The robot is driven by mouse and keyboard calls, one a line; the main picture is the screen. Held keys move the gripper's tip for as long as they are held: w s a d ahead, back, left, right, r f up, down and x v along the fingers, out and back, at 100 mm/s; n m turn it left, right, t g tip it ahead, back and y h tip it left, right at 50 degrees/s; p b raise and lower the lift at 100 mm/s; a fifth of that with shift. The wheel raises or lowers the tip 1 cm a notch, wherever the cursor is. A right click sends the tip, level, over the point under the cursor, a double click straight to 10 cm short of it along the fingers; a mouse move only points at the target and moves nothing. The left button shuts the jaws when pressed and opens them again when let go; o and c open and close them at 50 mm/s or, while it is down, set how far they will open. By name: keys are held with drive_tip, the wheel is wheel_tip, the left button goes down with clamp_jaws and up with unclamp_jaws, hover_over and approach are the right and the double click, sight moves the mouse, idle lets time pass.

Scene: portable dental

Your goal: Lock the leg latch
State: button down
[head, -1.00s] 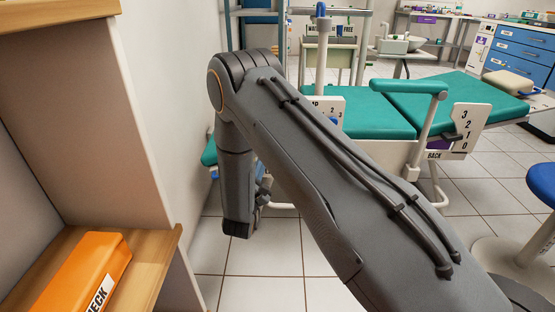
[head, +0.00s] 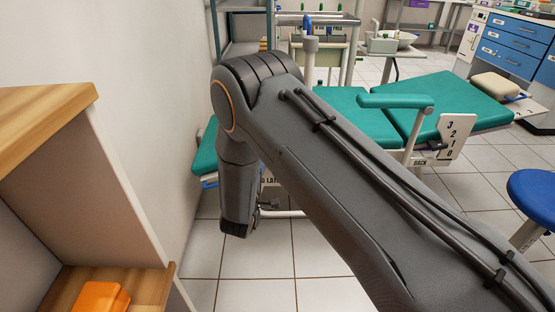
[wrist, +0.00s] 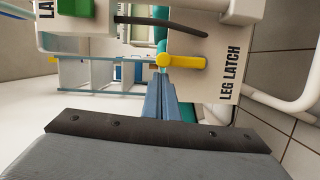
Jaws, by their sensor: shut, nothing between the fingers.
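The leg latch plate (wrist: 228,62) is white with "LEG LATCH" printed on it. It stands at the right of the wrist view and reads sideways. A yellow latch lever (wrist: 182,62) with a rounded yellow end lies across the plate's left edge. My gripper (wrist: 163,80) is shut and empty. Its blue-grey fingers point at the lever's rounded end, and the tips are close below it in the picture. I cannot tell whether they touch it. In the head view, part of the latch label (head: 272,181) shows beside my arm, which hides most of the mechanism.
The green dental chair (head: 455,100) spreads behind my arm, with a numbered back plate (head: 452,135). A wooden shelf (head: 150,285) with an orange case (head: 101,297) is at left. A blue stool (head: 535,192) is at right. A dark curved handle (wrist: 160,24) crosses the wrist view's top.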

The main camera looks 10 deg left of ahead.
drive_tip(key=shift+w+d+r+p, duration=0.1)
drive_tip(key=shift+d+r+p, duration=0.05)
drive_tip(key=shift+d+p, duration=0.2)
idle(0.4)
drive_tip(key=s+a+r+p, duration=0.1)
drive_tip(key=s+a, duration=0.3)
drive_tip(key=s, duration=0.7)
drive_tip(key=shift+w, duration=0.1)
idle(0.4)
